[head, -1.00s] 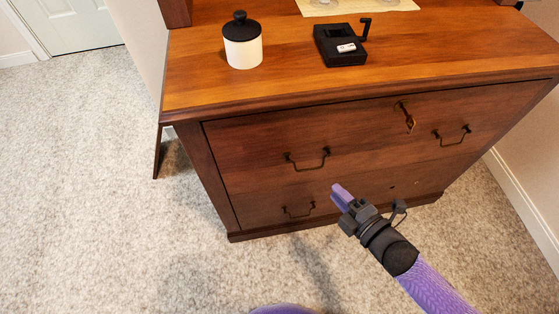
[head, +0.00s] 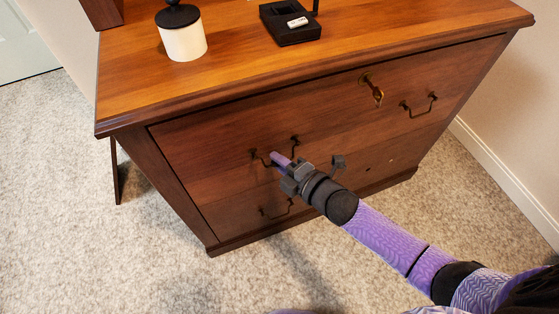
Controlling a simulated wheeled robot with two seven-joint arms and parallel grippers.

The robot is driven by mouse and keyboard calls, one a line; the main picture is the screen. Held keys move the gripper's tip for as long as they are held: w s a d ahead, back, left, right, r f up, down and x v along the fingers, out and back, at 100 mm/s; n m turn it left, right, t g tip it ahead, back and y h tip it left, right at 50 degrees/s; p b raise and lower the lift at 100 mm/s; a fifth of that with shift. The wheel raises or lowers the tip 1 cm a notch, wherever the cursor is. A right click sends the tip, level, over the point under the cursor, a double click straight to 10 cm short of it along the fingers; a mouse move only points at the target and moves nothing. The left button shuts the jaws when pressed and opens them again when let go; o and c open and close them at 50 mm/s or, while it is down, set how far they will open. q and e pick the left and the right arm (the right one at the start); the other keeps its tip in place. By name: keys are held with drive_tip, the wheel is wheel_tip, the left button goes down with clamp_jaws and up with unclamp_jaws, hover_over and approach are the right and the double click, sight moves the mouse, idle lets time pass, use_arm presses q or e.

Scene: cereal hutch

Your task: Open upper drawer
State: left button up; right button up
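The upper drawer (head: 210,141) of the wooden hutch is closed, its front flush with the frame. Its left handle (head: 257,156) is a dark metal bail, partly hidden behind my gripper. Its right handle (head: 418,107) is clear. My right gripper (head: 279,158) is at the left handle, with its purple fingertips overlapping the handle's bar in the picture. I cannot tell whether it touches the bar or whether the fingers are open or shut. My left gripper is not in view.
A brass key plate (head: 372,89) sits between the handles. The lower drawer has its own handle (head: 276,211). A white jar with a black lid (head: 184,38) and a black device (head: 290,22) stand on top. Carpet (head: 80,240) in front is clear.

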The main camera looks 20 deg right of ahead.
clamp_jaws()
idle(1.1)
